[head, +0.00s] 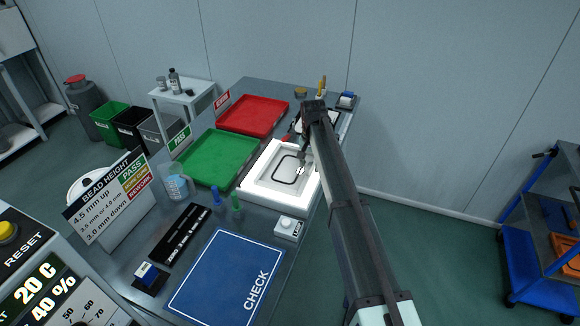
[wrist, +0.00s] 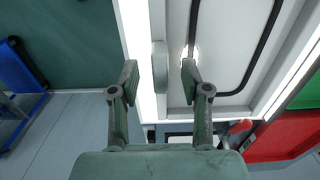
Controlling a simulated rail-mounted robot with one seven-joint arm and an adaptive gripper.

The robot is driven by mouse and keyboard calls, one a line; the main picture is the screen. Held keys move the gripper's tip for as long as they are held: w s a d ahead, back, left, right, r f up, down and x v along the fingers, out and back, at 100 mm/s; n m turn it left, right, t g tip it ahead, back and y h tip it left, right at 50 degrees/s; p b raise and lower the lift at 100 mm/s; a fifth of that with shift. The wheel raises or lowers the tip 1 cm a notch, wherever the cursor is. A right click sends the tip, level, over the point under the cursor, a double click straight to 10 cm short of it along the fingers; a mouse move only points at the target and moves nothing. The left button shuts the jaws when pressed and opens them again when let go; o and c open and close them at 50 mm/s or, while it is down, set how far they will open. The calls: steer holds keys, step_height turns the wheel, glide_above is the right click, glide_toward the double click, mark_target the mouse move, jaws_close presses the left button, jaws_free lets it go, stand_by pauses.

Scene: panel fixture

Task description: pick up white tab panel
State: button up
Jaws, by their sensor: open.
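The white tab panel (head: 287,168) lies flat in a bright white fixture (head: 262,195), with a black bead loop on its face. In the wrist view the panel (wrist: 225,45) fills the upper right, with part of the black bead visible. Its pale tab (wrist: 159,68) sticks out at the panel's edge. My gripper (wrist: 160,82) is open, with one finger on each side of the tab and a visible gap at both sides. In the head view my gripper (head: 304,160) is over the panel's right part, partly hidden by my arm.
A green PASS tray (head: 217,158) and a red tray (head: 253,115) lie left of and behind the fixture. A blue CHECK mat (head: 228,278) is in front. A small white button box (head: 289,228) stands close to the fixture's front. A blue cart (head: 545,220) stands right.

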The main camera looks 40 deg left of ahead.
step_height(320, 180, down, 2)
steer(key=shift+f, duration=0.1)
jaws_close()
stand_by(0.4)
